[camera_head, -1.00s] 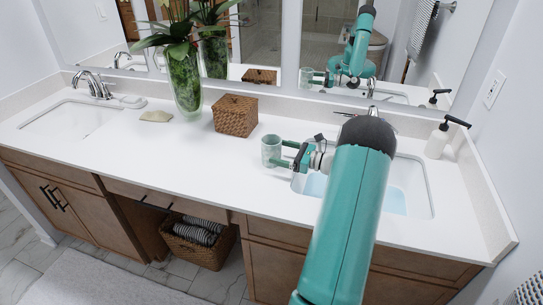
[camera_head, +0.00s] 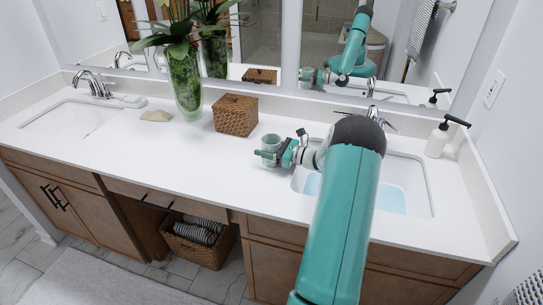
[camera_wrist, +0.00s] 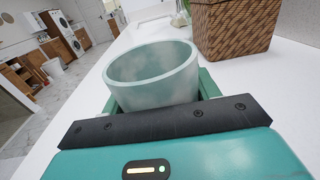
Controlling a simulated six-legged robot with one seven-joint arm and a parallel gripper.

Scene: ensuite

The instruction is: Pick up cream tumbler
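The cream tumbler (camera_head: 271,142) stands upright on the white counter, left of the right-hand sink. It looks pale grey-green here. My gripper (camera_head: 269,155) has its teal fingers at the tumbler, with one finger across its near side. In the wrist view the tumbler (camera_wrist: 152,78) sits between the two fingers, its open rim facing up and its inside empty. The fingers lie on either side of its lower wall; they look spread, and firm contact does not show. The tumbler's base is hidden behind my gripper's palm.
A woven brown box (camera_head: 236,115) stands on the counter behind and left of the tumbler. A green glass vase (camera_head: 185,85) stands farther left. The right sink (camera_head: 407,185) lies beside my arm, with a soap dispenser (camera_head: 437,141) beyond. The counter's left-middle is clear.

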